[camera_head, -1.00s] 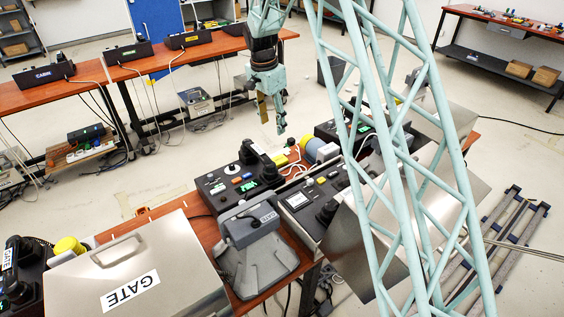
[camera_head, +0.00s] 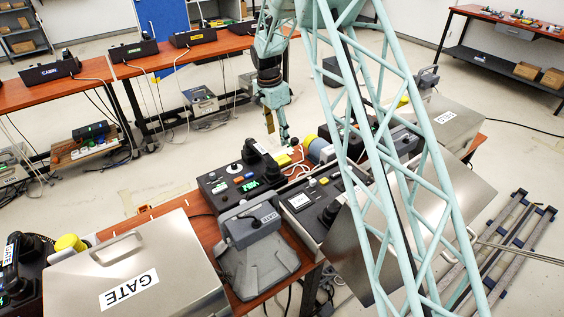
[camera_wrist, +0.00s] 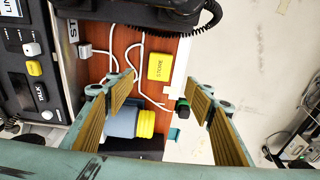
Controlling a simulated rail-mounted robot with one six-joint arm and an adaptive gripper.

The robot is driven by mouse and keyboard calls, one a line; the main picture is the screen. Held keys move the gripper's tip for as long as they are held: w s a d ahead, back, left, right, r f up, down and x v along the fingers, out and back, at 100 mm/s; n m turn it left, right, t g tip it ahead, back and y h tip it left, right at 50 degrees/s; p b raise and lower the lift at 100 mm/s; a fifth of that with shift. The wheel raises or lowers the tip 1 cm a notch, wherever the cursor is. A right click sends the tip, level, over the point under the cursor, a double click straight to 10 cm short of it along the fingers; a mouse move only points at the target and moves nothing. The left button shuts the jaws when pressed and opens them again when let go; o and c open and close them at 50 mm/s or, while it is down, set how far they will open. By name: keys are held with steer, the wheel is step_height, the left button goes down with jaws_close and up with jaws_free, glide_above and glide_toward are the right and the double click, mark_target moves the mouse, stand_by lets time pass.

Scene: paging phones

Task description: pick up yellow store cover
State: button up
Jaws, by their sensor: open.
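The yellow store cover (camera_wrist: 161,67), a small yellow block marked STORE, lies on the orange-brown table (camera_wrist: 128,42) in the wrist view. In the head view it is a small yellow patch (camera_head: 283,160) beside the black phone console. My gripper (camera_head: 277,132) is above it, pointing down. In the wrist view my gripper (camera_wrist: 161,97) is open and empty, its ribbed fingers wide apart. The cover appears between and beyond the fingertips, apart from both.
A black handset (camera_wrist: 165,14) with a coiled cord lies close to the cover. White cables (camera_wrist: 118,57) run beside it. A console (camera_wrist: 35,75) with buttons flanks the table.

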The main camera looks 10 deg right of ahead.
steer(key=b, duration=0.2)
glide_above(282, 159)
steer(key=a, duration=0.1)
steer(key=shift+s+f, duration=0.2)
steer(key=shift+f, duration=4.05)
steer(key=shift+f, duration=0.1)
steer(key=shift+w+d+f+b, duration=0.1)
steer(key=shift+d+f+b, duration=0.1)
steer(key=shift+f, duration=0.6)
steer(key=shift+d+f+b, duration=0.1)
steer(key=shift+f+b, duration=0.05)
steer(key=shift+f, duration=0.7)
steer(key=shift+w+d+f+b, duration=0.1)
steer(key=shift+f+b, duration=0.1)
steer(key=shift+f, duration=0.6)
steer(key=shift+c, duration=0.9)
steer(key=c, duration=0.8)
